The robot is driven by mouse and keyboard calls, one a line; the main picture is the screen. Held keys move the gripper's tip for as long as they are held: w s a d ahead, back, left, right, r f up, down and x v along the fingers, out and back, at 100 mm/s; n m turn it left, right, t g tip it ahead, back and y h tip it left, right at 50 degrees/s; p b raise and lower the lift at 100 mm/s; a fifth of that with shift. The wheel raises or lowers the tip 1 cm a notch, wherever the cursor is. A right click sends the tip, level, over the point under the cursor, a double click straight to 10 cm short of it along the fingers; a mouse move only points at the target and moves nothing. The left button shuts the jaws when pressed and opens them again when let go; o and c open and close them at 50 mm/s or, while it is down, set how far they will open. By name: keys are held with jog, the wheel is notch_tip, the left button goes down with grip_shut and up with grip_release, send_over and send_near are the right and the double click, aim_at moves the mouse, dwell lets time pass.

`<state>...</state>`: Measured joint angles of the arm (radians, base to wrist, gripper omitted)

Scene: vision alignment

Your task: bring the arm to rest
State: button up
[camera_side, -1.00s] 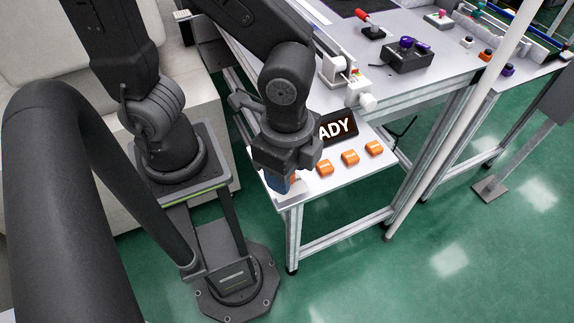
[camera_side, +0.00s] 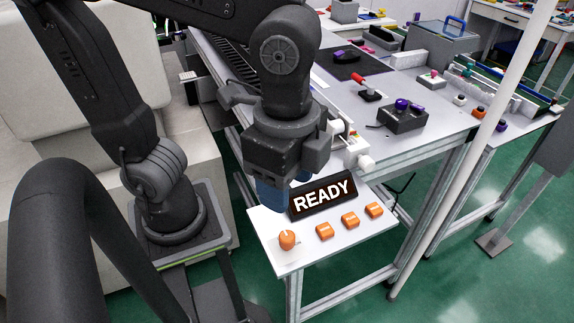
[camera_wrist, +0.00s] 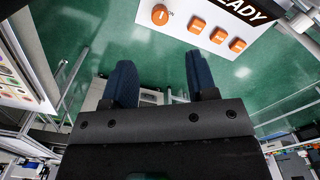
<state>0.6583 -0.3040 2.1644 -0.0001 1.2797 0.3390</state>
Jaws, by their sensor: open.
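My gripper (camera_side: 278,190) hangs from my arm above the left back part of the small white shelf, pointing down in the side view. Its blue fingers show in the wrist view (camera_wrist: 160,80), spread apart with nothing between them. The shelf (camera_side: 290,262) carries a black sign reading READY (camera_side: 323,197), an orange knob (camera_side: 287,240) and several orange buttons (camera_side: 350,220). In the wrist view the knob (camera_wrist: 160,15) and the buttons lie beyond the fingertips. The gripper appears apart from them and hides part of the shelf's back left.
A grey workbench (camera_side: 440,105) stands behind the shelf, with a black box with purple knobs (camera_side: 402,117), a red-handled lever (camera_side: 364,86) and a white fixture (camera_side: 352,155) near its edge. A white pole (camera_side: 500,100) rises at right. Green floor (camera_side: 450,270) is open at front right.

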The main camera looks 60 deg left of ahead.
notch_tip(320, 180, up, 2)
jog(key=shift+r, duration=0.1)
jog(key=w+a+f+n+t, duration=0.1)
jog(key=w+a+n+t, duration=0.1)
jog(key=a+n, duration=0.3)
jog(key=w+a+f+n+t, duration=0.1)
jog(key=w+a+n+t, duration=0.1)
jog(key=a+n, duration=0.4)
jog(key=a+t, duration=0.1)
jog(key=a, duration=0.2)
jog(key=shift+f+t, duration=0.3)
jog(key=shift+f, duration=0.05)
